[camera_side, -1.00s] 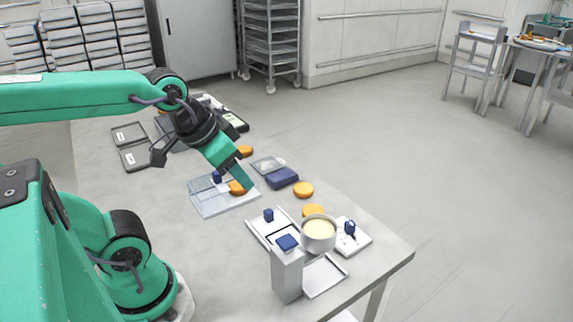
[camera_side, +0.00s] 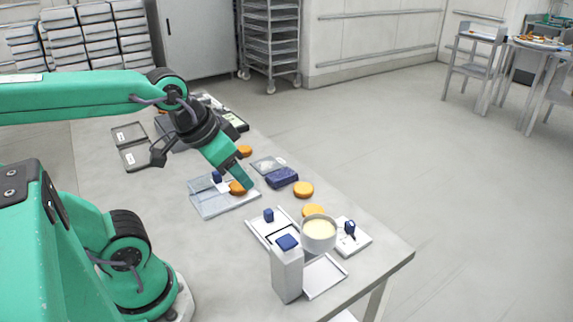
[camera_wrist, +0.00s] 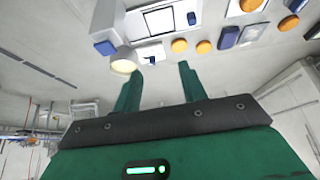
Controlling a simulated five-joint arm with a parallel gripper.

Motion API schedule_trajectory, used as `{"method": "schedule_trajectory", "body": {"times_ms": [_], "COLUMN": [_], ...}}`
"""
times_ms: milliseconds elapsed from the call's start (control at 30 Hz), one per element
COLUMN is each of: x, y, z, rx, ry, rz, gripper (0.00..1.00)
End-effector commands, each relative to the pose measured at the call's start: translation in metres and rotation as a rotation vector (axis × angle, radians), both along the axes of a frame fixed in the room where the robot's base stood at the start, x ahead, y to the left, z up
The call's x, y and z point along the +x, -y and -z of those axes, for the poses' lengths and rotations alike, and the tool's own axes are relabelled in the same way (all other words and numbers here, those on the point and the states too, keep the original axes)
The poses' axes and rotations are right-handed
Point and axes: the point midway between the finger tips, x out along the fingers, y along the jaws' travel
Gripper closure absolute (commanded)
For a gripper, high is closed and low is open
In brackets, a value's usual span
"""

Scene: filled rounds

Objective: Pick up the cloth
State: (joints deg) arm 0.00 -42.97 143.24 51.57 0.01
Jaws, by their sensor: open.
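The cloth (camera_side: 282,177) looks like a small, folded, dark blue pad lying on the grey table, right of my gripper in the side view. What looks like the same blue pad (camera_wrist: 230,37) shows at the upper right of the wrist view, off to the right of my fingers. My gripper (camera_side: 246,182) points down and to the right over the clear tray, a little left of the cloth and apart from it. In the wrist view my gripper (camera_wrist: 160,72) has its two fingers apart with nothing between them.
Orange rounds (camera_side: 303,190) lie near the cloth. A clear tray (camera_side: 208,208) is under my gripper. A bowl of pale filling (camera_side: 318,235), a tall grey box (camera_side: 287,273) and white trays stand toward the front edge. Bare table (camera_side: 140,195) lies left.

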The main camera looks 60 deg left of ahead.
Motion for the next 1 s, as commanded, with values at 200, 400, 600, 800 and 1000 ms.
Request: {"method": "schedule_trajectory", "body": {"times_ms": [200, 400, 600, 800, 1000], "x": [0.000, 0.000, 0.000, 0.001, 0.013], "y": [0.000, 0.000, 0.000, -0.001, -0.005], "z": [0.000, 0.000, 0.000, -0.001, -0.005], "rx": [0.000, 0.000, 0.000, 0.001, 0.008], "ry": [0.000, 0.000, 0.000, -0.002, -0.022], "rz": [0.000, 0.000, 0.000, 0.000, -0.004], "gripper": [0.58, 0.42, 0.35, 0.35, 0.35]}}
